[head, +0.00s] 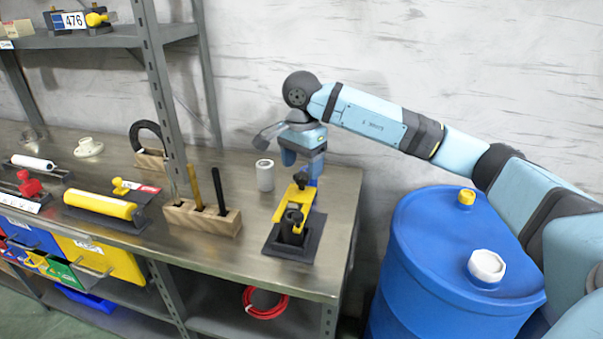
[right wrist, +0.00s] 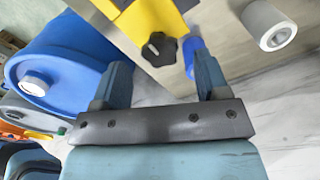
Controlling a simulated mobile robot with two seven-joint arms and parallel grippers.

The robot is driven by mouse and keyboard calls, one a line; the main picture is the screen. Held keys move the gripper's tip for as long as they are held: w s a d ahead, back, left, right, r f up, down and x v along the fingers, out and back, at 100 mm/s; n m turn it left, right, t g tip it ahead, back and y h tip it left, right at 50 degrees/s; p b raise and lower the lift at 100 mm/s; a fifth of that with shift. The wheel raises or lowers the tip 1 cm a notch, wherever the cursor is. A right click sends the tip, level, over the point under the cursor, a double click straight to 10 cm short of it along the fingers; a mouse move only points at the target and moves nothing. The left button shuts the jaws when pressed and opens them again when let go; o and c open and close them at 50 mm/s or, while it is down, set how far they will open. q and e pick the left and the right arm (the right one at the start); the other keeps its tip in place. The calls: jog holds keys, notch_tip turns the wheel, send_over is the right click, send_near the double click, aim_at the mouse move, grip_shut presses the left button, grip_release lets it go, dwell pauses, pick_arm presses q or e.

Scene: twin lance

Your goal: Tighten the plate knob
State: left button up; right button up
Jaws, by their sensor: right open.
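A yellow plate (head: 303,197) stands on a black base (head: 292,243) near the right end of the metal workbench. Its black lobed knob (head: 301,179) is at the upper end; the right wrist view also shows the knob (right wrist: 159,49) on the yellow plate (right wrist: 146,20). My right gripper (head: 303,160) is above and behind the plate. In the right wrist view my right gripper (right wrist: 162,68) is open and empty, with the knob just beyond the fingertips, between their lines, not gripped. A blue part (right wrist: 193,55) sits beside the knob. My left gripper is not in view.
A grey cylinder (head: 265,175) stands left of my right gripper. A wooden block (head: 203,217) with upright tools is left of the plate. A shelf post (head: 160,80) rises further left. A blue drum (head: 440,240) stands right of the bench (head: 341,205).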

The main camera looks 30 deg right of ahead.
jog(key=shift+f, duration=1.2)
jog(key=c, duration=0.9)
